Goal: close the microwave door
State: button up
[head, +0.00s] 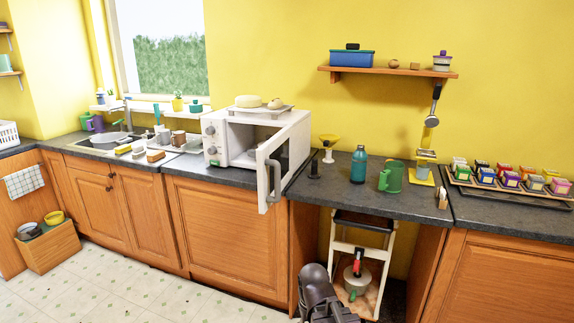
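The white microwave (228,140) stands on the dark counter, with its knob panel on the left of its front. Its door (292,150) is hinged at the right and stands wide open, swung out past the counter's front edge. The cavity (250,138) is partly visible, and I make out nothing inside. Dark grey parts of my arm show at the bottom edge, below and right of the door and apart from it. I cannot make out my gripper's fingers.
A blue bottle (358,165), green mug (391,177) and yellow-topped item (329,146) stand right of the door. A step stool (384,255) stands under the counter. The floor (150,290) at front left is clear.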

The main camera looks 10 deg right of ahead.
aim_at(274, 158)
jog(key=u, duration=0.05)
jog(key=i, duration=1)
jog(key=z, duration=0.05)
